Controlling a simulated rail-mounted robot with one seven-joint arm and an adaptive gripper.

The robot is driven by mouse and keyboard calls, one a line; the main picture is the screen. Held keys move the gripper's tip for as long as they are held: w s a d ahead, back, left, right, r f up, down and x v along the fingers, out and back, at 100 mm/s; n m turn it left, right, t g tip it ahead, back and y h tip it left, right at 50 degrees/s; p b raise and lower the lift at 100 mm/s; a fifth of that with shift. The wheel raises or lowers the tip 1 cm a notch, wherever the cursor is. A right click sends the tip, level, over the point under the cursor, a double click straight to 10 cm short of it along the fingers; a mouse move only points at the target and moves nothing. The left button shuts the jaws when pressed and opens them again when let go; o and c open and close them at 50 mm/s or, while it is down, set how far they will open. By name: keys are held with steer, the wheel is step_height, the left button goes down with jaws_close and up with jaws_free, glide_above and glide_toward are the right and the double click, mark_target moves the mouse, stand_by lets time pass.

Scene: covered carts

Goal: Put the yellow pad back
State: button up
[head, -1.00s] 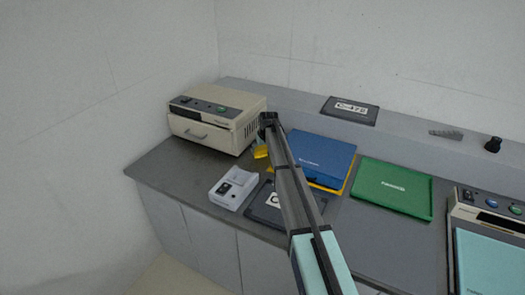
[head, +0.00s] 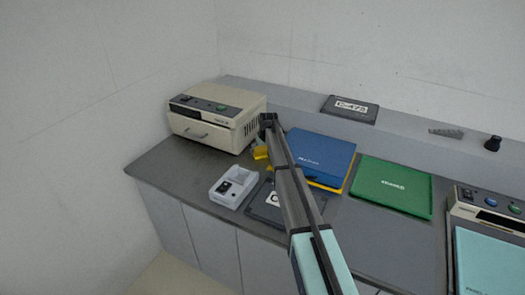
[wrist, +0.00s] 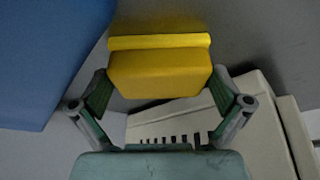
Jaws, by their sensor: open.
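A yellow pad (wrist: 160,72), a block with a raised ridge along one edge, lies between and just past the fingertips of my gripper (wrist: 160,94) in the wrist view. The gripper is open, with a finger on each side of the pad; I cannot tell whether either touches it. In the head view a bit of the yellow pad (head: 261,152) shows beside the blue cover, below the end of my arm. My arm hides part of that spot, and the fingers are hard to make out there.
A blue cover (head: 322,155) lies over a yellow-edged cart, right of my gripper. A beige machine (head: 215,118) stands close on the left. A white box (head: 233,187), a dark labelled panel (head: 264,212) and a green cover (head: 393,186) are on the grey counter (head: 165,170).

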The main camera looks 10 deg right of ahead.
steer(key=b+v, duration=0.2)
steer(key=v, duration=1)
